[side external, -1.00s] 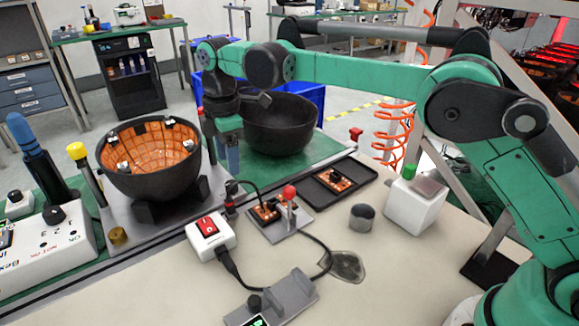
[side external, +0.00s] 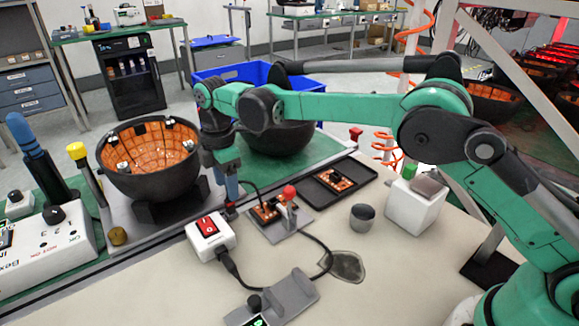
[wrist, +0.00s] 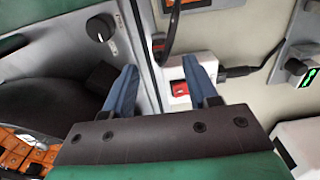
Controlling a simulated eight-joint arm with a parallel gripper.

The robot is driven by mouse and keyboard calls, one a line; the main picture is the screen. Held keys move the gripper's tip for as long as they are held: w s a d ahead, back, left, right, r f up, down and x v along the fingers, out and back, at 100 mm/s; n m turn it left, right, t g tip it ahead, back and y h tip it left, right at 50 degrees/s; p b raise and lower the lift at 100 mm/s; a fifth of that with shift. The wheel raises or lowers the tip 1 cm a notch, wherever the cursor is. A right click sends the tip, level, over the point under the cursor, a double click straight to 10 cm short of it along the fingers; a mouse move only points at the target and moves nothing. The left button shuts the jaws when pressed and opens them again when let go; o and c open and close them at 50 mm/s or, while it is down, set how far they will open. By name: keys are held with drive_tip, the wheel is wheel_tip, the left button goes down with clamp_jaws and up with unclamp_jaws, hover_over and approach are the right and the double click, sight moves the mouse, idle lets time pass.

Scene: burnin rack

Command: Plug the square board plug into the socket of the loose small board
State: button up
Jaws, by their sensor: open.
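My gripper (side external: 232,192) is open, its two blue fingers pointing down. It is just above a small dark upright piece (side external: 229,211) at the edge of the grey plate, which may be the square board plug; its shape is too small to tell. In the wrist view my gripper's fingers (wrist: 160,75) are apart with nothing held between them. One small orange board (side external: 265,212) sits in a grey fixture beside a red-knobbed lever (side external: 289,193), a black cable looping at it. Another small orange board (side external: 336,180) lies in a black tray (side external: 352,192). I cannot tell which is the loose one.
A white box with a red switch (side external: 209,228) stands close in front of my gripper. A dark bowl with an orange lining (side external: 150,160) stands left. A grey cup (side external: 362,216) and a white block (side external: 415,206) stand right. The front bench is partly clear.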

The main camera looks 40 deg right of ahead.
drive_tip(key=shift+f, duration=2.5)
clamp_jaws()
drive_tip(key=shift+r, duration=0.1)
drive_tip(key=shift+r, duration=2.95)
